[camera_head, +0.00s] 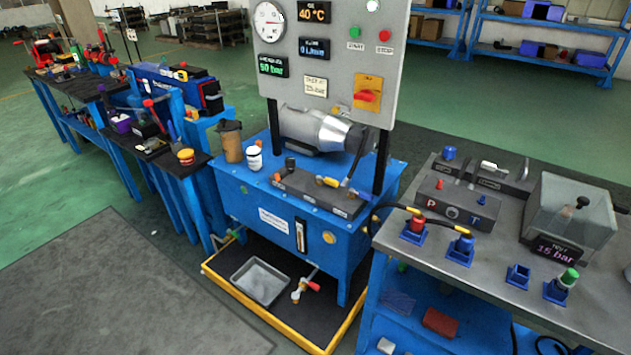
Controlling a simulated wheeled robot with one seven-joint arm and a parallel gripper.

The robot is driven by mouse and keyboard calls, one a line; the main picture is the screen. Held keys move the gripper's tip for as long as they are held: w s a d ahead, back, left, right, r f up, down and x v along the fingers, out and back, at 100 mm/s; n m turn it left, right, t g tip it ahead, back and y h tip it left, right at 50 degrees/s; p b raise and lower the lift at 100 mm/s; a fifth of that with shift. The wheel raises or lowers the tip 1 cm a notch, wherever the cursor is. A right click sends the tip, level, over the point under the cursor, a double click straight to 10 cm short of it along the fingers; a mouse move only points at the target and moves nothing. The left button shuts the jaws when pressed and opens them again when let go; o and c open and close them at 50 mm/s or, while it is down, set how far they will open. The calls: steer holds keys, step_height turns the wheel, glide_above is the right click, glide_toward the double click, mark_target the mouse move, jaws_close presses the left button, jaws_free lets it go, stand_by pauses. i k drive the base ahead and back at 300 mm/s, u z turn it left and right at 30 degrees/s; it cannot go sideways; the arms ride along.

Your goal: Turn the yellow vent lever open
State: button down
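My gripper is not in view. I cannot pick out a yellow vent lever with certainty. A small yellow piece (330,182) lies on top of the dark manifold block (310,193) on the blue tank, beside a black hose; I cannot tell whether it is a lever or a hose fitting. A red rotary handle (367,95) sits on a yellow plate on the grey panel (345,45). A valve with a red handle (312,286) is low at the tank's front. The panel's green display reads 50 bar.
The blue tank (285,235) stands in a yellow-rimmed tray (230,287) holding a grey pan (260,281). At right, a bench (395,238) carries a P/T block (455,208), hose couplings and a clear box (570,215) with a 15 bar display. Floor at lower left is clear.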

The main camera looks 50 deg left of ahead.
mark_target(330, 181)
steer(key=u, duration=1.75)
steer(key=i, duration=1.15)
steer(key=u, duration=0.1)
